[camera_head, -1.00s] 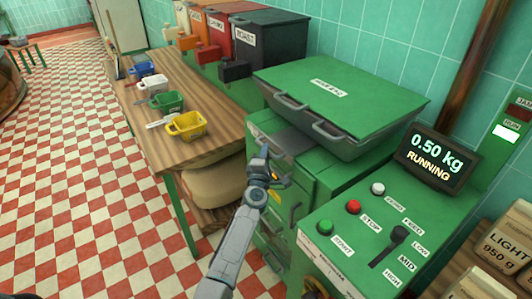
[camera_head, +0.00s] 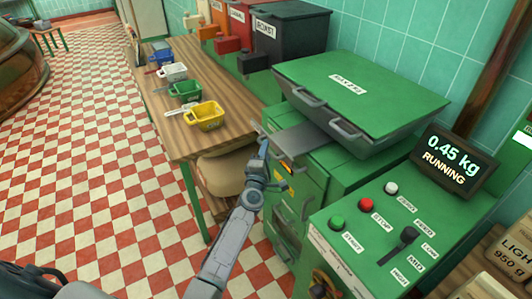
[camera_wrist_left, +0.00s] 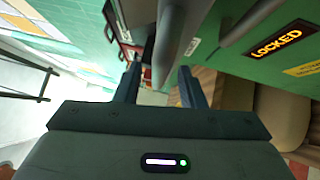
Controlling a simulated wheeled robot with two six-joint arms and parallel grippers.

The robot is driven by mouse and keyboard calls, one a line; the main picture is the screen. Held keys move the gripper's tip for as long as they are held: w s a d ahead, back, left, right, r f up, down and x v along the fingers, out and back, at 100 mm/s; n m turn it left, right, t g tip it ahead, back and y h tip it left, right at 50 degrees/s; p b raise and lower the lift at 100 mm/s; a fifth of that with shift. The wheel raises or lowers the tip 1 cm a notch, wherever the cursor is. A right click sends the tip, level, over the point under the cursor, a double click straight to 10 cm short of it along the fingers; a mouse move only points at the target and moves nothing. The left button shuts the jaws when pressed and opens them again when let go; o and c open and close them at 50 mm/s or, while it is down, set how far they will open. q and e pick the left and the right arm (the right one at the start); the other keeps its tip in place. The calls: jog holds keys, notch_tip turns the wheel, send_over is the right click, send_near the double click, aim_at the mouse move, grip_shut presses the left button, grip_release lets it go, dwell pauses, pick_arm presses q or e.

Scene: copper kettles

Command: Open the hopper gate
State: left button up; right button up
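The hopper is a green cabinet with a large green lid (camera_head: 360,92) that is shut. A flat grey plate (camera_head: 302,138), which looks like the gate, sticks out under the lid's front edge. My left gripper (camera_head: 263,148) is at the cabinet's front left, close to the plate's outer end. In the left wrist view its two dark fingers (camera_wrist_left: 160,88) stand apart, with a rounded grey bar (camera_wrist_left: 172,35) reaching between them. I cannot tell whether they touch it. A lit "LOCKED" sign (camera_wrist_left: 277,42) is on the green front. My right gripper is not in view.
The control panel with red stop button (camera_head: 365,204), green button (camera_head: 337,222) and black lever (camera_head: 400,243) is at right. The display (camera_head: 452,160) reads 0.45 kg, RUNNING. A wooden table (camera_head: 170,125) with coloured scoops and bins stands beyond the cabinet.

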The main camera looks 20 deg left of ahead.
pick_arm(q)
jog(key=s+d+f, duration=0.1)
jog(key=s, duration=0.9)
jog(key=shift+s+d+f, duration=0.2)
jog(key=shift+s, duration=0.15)
jog(key=s+f+m+g+h+b, duration=0.1)
jog(key=s+f+m+g, duration=0.4)
jog(key=f, duration=0.8)
jog(key=s+f+m+g+h, duration=0.1)
jog(key=s+f+m, duration=0.35)
jog(key=f, duration=0.85)
jog(key=s+f+m+g+h+b, duration=0.1)
jog(key=s+f+m+g, duration=0.2)
jog(key=s+f, duration=0.75)
jog(key=s+a+f+m+g, duration=0.2)
jog(key=s+f, duration=0.5)
jog(key=s, duration=0.4)
jog(key=s+a+f+m+g, duration=0.2)
jog(key=s+f+m+g, duration=0.2)
jog(key=s+f, duration=0.3)
jog(key=s+a+f+m+g+y+b, duration=0.1)
jog(key=s+a+f+m+g, duration=0.1)
jog(key=s+f, duration=0.6)
jog(key=s+m+g, duration=0.1)
jog(key=s, duration=0.6)
jog(key=shift+s+a, duration=0.25)
jog(key=shift+a, duration=0.05)
